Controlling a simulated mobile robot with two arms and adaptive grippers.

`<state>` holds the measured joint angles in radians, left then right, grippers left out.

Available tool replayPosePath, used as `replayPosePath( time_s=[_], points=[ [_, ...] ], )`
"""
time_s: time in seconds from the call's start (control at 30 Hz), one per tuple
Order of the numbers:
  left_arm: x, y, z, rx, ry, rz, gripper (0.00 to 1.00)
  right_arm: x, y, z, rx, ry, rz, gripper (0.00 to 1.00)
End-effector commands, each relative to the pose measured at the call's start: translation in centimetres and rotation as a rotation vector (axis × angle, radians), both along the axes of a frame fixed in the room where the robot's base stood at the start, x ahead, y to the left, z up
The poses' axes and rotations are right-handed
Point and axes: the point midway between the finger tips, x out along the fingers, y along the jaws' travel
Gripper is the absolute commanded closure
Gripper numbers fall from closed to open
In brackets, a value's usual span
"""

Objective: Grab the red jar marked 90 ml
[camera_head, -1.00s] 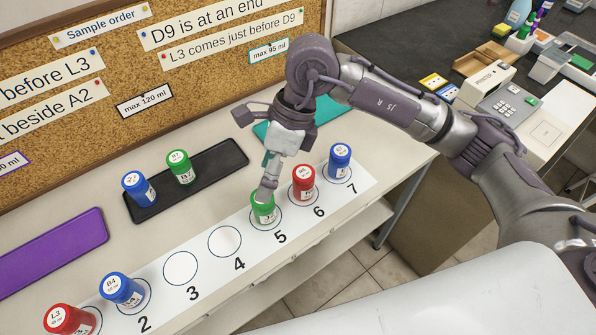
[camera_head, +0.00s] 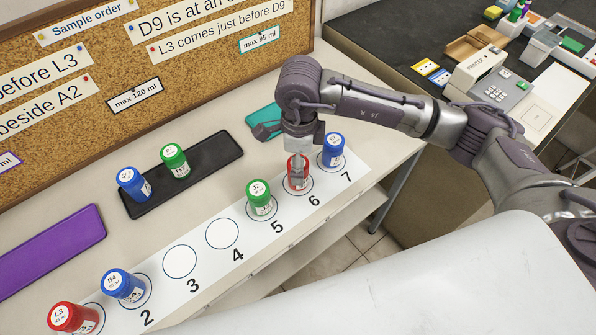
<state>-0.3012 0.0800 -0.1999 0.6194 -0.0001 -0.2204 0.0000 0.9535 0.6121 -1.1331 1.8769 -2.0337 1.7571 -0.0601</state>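A red jar (camera_head: 299,185) stands on circle 6 of the white numbered strip (camera_head: 205,285). My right gripper (camera_head: 297,174) is directly over it, pointing down, with its fingers at the jar's cap. The fingers hide much of the cap, and I cannot tell whether they are open or closed on it. Another red jar (camera_head: 72,317), marked L3, stands at the near left end of the strip. The ml figures on both red jars are too small or hidden to read. My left gripper is not in view.
A green jar J2 (camera_head: 260,201) on circle 5 and a blue jar (camera_head: 333,152) on circle 7 flank the gripper closely. Blue jar B4 (camera_head: 122,287) is on circle 2; circles 3 and 4 are empty. A black mat (camera_head: 215,160) holds two jars; the purple mat (camera_head: 50,252) is bare.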

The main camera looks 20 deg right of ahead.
Motion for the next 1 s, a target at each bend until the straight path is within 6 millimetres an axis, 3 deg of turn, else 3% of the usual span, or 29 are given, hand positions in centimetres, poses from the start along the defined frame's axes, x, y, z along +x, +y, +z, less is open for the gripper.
replayPosePath(
  time_s=[0.23, 0.53, 0.93, 1.0],
  points=[
    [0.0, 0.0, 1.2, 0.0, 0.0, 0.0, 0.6, 0.4, 0.1, -3.4, -0.001, 0.004, 0.0, 0.19],
    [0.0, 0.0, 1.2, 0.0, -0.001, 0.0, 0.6, 0.4, 0.1, -4.1, 0.0, 0.0, 0.001, 0.19],
    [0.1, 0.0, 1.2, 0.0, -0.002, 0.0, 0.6, 0.4, 0.1, -4.0, 0.0, 0.0, 0.001, 0.84],
    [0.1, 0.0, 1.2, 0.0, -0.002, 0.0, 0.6, 0.4, 0.1, -4.0, 0.001, 0.0, 0.001, 0.87]
  ],
)
